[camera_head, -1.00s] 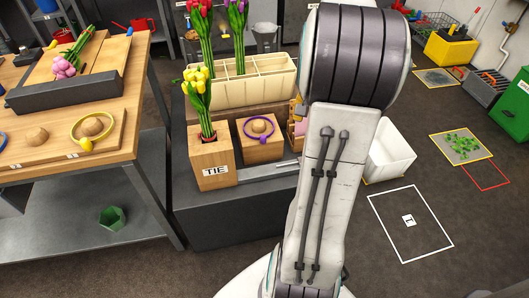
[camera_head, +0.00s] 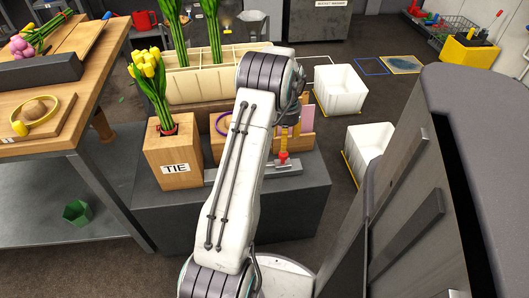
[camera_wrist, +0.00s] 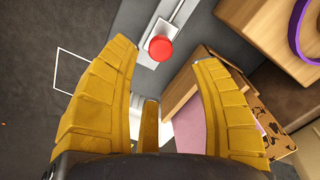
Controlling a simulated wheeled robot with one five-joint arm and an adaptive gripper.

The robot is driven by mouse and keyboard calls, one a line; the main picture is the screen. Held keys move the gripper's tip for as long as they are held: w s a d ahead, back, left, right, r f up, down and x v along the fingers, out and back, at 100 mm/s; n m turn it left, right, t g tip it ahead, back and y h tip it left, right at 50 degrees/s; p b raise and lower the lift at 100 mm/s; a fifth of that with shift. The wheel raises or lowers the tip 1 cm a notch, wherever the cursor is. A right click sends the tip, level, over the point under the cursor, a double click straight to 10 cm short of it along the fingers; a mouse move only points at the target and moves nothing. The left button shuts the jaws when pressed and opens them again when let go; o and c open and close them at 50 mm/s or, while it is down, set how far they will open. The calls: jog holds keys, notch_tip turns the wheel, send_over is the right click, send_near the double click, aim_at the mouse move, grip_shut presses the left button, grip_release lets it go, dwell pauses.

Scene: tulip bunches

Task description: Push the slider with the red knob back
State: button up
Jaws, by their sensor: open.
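The red knob (camera_head: 283,156) sits on its slider at the right of the low dark grey stand (camera_head: 292,205). In the wrist view the red knob (camera_wrist: 160,48) stands on a light slider plate, with the metal rail (camera_wrist: 183,12) running up and to the right. My gripper (camera_head: 289,138) points down just above the knob. In the wrist view my gripper (camera_wrist: 163,54) shows its yellow fingers spread, with the knob framed between their tips. No finger visibly touches the knob. My arm hides part of the rail in the head view.
A wooden TIE block (camera_head: 172,158) with yellow tulips (camera_head: 147,80) stands left of my arm. A purple ring (camera_wrist: 299,25) lies on a wooden block right of the rail. A pink sheet (camera_wrist: 190,125) is close to the right finger. White bins (camera_head: 340,90) stand behind.

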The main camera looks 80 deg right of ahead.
aim_at(283, 153)
jog(key=shift+s+d+f, duration=0.1)
jog(key=shift+f, duration=0.75)
jog(key=shift+f+b, duration=1)
jog(key=shift+f, duration=2.1)
jog(key=shift+o, duration=0.2)
grip_shut()
